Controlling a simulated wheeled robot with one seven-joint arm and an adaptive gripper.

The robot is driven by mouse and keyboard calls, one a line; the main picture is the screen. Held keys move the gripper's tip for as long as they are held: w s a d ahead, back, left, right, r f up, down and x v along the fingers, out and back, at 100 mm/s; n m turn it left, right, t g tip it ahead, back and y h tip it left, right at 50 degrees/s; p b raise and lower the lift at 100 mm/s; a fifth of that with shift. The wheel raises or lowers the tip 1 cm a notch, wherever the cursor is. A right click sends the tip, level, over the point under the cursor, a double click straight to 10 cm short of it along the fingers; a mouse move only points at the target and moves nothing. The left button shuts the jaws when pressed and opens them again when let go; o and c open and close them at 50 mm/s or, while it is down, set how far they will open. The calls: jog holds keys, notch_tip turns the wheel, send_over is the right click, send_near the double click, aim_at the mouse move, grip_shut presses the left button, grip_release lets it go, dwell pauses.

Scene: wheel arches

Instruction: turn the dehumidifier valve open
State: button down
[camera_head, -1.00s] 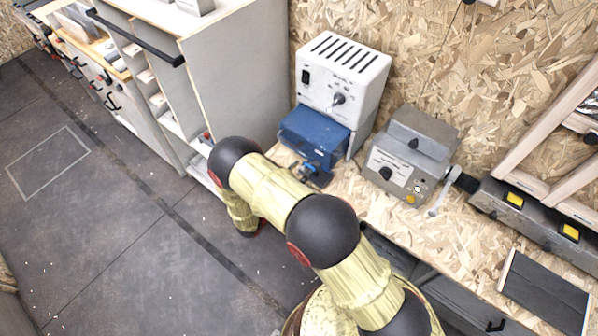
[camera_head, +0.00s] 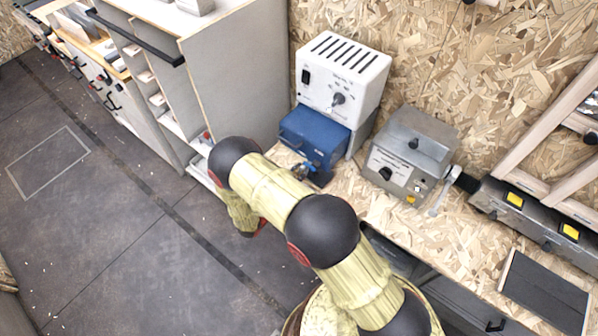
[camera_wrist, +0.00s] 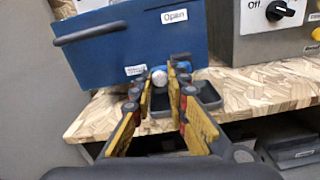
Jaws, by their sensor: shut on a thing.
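The dehumidifier is a white vented unit (camera_head: 345,75) on a blue box (camera_head: 312,140) at the back of the bench. The blue box fills the upper left of the wrist view (camera_wrist: 125,45), with an "Open" label near its top and a smaller label low down. The valve (camera_wrist: 159,77), with a pale round end and blue parts, sits at its lower front edge. It shows small and blue in the head view (camera_head: 313,168). My gripper (camera_wrist: 163,74) has its yellow-sided fingers on either side of the valve and is shut on it. The fingertips partly hide the valve.
A dark shallow tray (camera_wrist: 203,92) lies under the valve on the chipboard bench. A grey control box (camera_head: 408,155) stands to the right, with a wrench-like tool (camera_head: 440,195) beside it. A tall grey cabinet (camera_head: 235,75) stands close on the left.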

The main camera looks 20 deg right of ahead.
jog(key=shift+r+m, duration=0.1)
jog(key=shift+m, duration=0.3)
jog(key=m+b, duration=0.2)
jog(key=shift+r+m, duration=0.4)
jog(key=m+b, duration=0.1)
jog(key=m, duration=0.1)
jog(key=r+m+b, duration=0.1)
jog(key=m+b, duration=0.1)
jog(key=m, duration=0.1)
jog(key=s+m+b, duration=0.1)
jog(key=m+b, duration=0.1)
jog(key=shift+d+r, duration=0.3)
jog(key=shift+d, duration=0.05)
jog(key=shift+s+d+r+m+b, duration=0.2)
jog(key=shift+s+m+b, duration=0.1)
jog(key=shift+m+b, duration=0.85)
jog(key=shift+s+d+r+m+b, duration=0.1)
jog(key=shift+s+d+m+b, duration=0.15)
jog(key=shift+m+b, duration=0.85)
jog(key=shift+s+d+r+m+b, duration=0.15)
jog(key=shift+s+m+b, duration=0.2)
jog(key=shift+m+b, duration=0.8)
jog(key=shift+m+p, duration=0.3)
jog(key=shift+m, duration=0.1)
jog(key=c, duration=1.7)
grip_release()
